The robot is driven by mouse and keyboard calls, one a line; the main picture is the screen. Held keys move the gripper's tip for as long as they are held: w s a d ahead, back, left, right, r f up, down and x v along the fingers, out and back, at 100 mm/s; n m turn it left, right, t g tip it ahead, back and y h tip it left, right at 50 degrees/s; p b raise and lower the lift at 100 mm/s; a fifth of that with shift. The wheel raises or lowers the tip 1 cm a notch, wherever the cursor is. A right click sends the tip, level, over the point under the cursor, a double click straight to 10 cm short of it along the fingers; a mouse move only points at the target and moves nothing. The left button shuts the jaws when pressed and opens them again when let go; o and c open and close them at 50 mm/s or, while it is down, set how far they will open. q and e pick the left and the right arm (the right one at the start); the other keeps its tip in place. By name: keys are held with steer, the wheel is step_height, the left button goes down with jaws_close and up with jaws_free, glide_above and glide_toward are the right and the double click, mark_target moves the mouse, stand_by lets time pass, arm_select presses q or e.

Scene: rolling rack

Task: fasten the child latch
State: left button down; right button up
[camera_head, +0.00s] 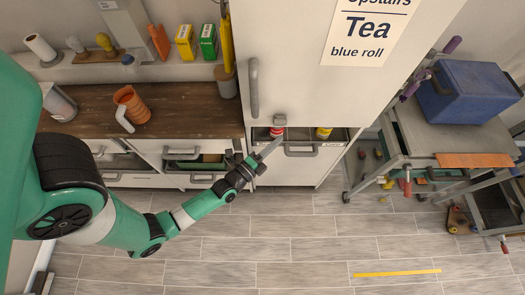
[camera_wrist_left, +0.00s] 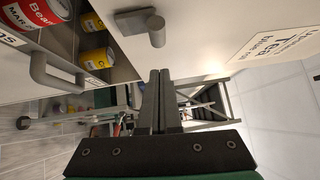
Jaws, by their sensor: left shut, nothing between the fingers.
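The child latch (camera_wrist_left: 140,22) shows in the left wrist view as a grey plate with a round peg, on the lower part of the white cabinet door. In the head view it is a small grey piece (camera_head: 279,120) at the door's bottom edge, above the drawer. My left gripper (camera_head: 271,148) is shut and empty in front of the drawer, just below the latch. In the left wrist view its fingers (camera_wrist_left: 160,76) lie together, apart from the latch. My right gripper is in neither view.
The drawer below the door stands partly open, with a red can (camera_head: 277,132), a yellow can (camera_head: 323,133) and a grey handle (camera_head: 301,151). A long door handle (camera_head: 254,88) is at left. A trolley (camera_head: 430,135) with a blue box (camera_head: 468,92) stands right. The floor in front is mostly clear.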

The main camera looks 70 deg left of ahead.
arm_select(q)
steer(key=v, duration=1)
steer(key=shift+s+d+r, duration=0.15)
steer(key=shift+d+r, duration=0.15)
steer(key=shift+r, duration=0.1)
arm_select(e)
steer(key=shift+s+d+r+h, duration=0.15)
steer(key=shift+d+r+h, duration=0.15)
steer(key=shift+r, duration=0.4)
